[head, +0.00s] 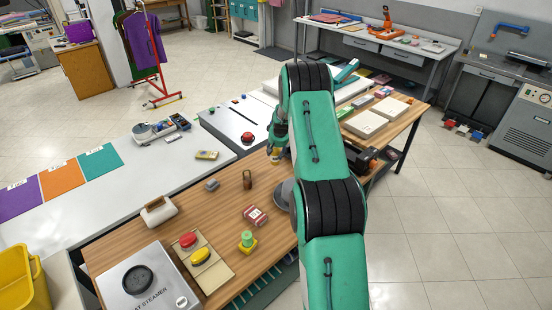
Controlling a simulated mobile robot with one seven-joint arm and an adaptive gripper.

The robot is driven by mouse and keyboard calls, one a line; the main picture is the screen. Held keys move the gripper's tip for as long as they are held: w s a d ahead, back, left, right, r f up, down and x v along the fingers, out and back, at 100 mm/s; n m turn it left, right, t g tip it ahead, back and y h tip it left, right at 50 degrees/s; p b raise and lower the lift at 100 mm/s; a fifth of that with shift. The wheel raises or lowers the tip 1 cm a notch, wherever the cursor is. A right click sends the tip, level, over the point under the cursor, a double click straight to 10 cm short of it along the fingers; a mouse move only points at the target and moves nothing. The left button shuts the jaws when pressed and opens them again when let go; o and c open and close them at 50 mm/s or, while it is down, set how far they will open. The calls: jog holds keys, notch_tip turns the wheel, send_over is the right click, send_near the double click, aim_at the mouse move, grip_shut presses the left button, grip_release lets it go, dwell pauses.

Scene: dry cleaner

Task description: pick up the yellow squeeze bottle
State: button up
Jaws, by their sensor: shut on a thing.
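My gripper (276,146) is small in the head view, partly hidden by my own green arm. It is shut on a small yellow thing, which looks like the yellow squeeze bottle (275,157). Only the lower part of the bottle shows below the fingers, over the far part of the wooden-topped table (215,215). I cannot tell whether the bottle touches the tabletop or hangs just above it.
On the wooden table are a steamer box (145,285), a panel with red and yellow buttons (222,263), a red-and-white box (255,216), a green-and-yellow item (247,241) and a brown padlock-like item (247,180). A white box with a red knob (230,125) stands beyond. My arm hides the table's right part.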

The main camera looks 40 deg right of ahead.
jog(key=shift+r, duration=2.1)
jog(key=shift+r, duration=0.15)
